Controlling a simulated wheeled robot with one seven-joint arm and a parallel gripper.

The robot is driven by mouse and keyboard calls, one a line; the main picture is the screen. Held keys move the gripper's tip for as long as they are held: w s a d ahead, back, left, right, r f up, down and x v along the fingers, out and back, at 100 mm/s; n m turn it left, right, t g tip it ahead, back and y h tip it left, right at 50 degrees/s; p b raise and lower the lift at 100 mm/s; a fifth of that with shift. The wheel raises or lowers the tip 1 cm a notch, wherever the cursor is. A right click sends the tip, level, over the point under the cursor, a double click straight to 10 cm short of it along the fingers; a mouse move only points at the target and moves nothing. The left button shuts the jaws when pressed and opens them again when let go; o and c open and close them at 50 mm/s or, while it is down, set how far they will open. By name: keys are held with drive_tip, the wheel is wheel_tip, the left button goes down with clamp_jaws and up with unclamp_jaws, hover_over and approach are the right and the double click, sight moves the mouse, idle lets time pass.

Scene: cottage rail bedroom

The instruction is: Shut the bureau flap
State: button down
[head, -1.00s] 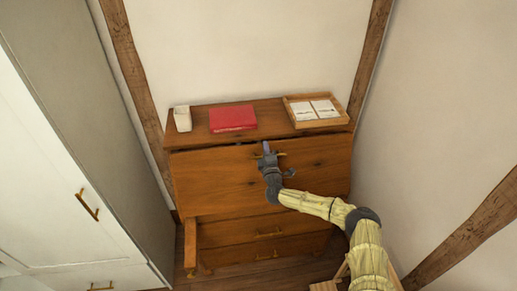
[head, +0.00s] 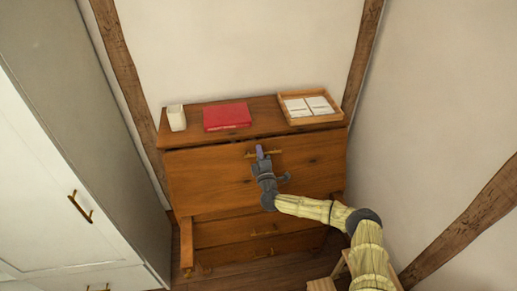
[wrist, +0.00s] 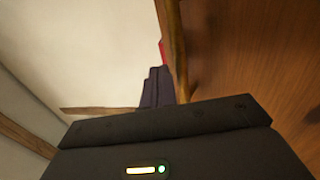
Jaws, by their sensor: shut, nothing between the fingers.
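The bureau's wooden flap (head: 215,180) stands upright at the front of the bureau (head: 187,138). Its upper edge meets the front of the bureau top, and I see no dark gap there. A brass handle (head: 277,153) sits near the flap's upper edge. My gripper (head: 260,152) is shut and empty, in front of the flap at the handle; whether it touches is unclear. In the wrist view the dark fingers (wrist: 157,88) lie beside the flap's edge, and the flap's wooden face (wrist: 255,60) fills the right side.
Drawers (head: 260,246) lie below the flap. A white wardrobe (head: 60,190) stands close on the left, a wall on the right.

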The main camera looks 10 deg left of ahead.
drive_tip(key=b+v, duration=0.1)
drive_tip(key=v, duration=0.3)
drive_tip(key=shift+s+d, duration=0.1)
drive_tip(key=shift+d, duration=0.1)
